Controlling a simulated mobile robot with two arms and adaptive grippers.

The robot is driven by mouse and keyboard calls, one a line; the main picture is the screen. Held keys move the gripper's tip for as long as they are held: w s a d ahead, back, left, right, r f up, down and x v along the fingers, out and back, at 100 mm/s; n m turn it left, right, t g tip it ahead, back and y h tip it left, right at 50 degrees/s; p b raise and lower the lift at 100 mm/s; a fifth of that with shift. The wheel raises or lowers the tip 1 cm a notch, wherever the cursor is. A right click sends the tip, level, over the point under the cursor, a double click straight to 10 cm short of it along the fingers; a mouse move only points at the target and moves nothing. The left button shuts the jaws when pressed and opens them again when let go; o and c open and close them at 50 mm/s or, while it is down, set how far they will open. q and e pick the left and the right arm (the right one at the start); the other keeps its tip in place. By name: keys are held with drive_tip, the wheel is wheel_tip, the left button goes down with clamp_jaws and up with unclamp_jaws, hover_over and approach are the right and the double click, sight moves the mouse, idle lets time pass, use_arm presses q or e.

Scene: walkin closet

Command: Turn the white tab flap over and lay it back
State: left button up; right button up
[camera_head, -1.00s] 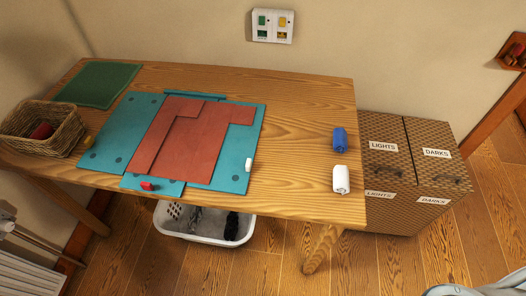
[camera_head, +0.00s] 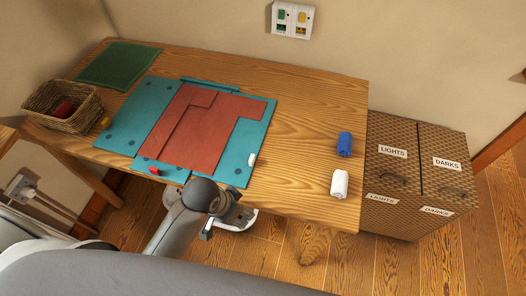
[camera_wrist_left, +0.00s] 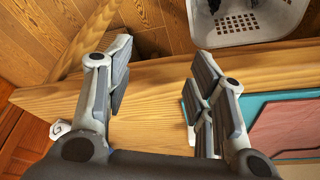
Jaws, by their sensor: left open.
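The teal folding board (camera_head: 123,126) lies flat on the wooden table in the head view, with a flat red garment (camera_head: 205,143) spread over it. A red tab (camera_head: 154,171) is at the front left. My left gripper (camera_head: 230,217) is at the table's front edge, in front of the board and apart from the white tab. In the left wrist view my left gripper (camera_wrist_left: 160,90) is open and empty over the table edge. My right gripper is not in view.
A wicker basket (camera_head: 48,117) and green mat (camera_head: 108,63) are on the left. A blue bottle (camera_head: 344,144) and a white bottle (camera_head: 339,184) stand on the right. A white bin (camera_wrist_left: 240,38) is under the table.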

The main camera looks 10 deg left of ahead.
sight(251, 158)
use_arm(q)
drive_tip(key=w+d+m, duration=0.1)
drive_tip(key=w+d+r+m, duration=0.1)
drive_tip(key=w, duration=0.1)
drive_tip(key=w+d+m, duration=0.1)
drive_tip(key=shift+w+r+g, duration=0.15)
drive_tip(key=shift+w+g, duration=0.15)
drive_tip(key=shift+w, duration=0.1)
drive_tip(key=w+r+m, duration=0.1)
drive_tip(key=w+m, duration=0.2)
drive_tip(key=w+d+r+m+g, duration=0.1)
drive_tip(key=w, duration=0.1)
drive_tip(key=shift+r, duration=0.35)
drive_tip(key=w+a+r+m+g+y, duration=0.1)
drive_tip(key=w+a+r+m+y, duration=0.1)
drive_tip(key=w+a+r+m, duration=0.5)
drive_tip(key=shift+n, duration=0.7)
drive_tip(key=f, duration=0.3)
drive_tip(key=d+f+p, duration=0.1)
drive_tip(key=f, duration=0.2)
drive_tip(key=d+f+p, duration=0.1)
drive_tip(key=f, duration=0.3)
drive_tip(key=shift+w+d, duration=0.15)
drive_tip(key=shift+w, duration=0.2)
clamp_jaws()
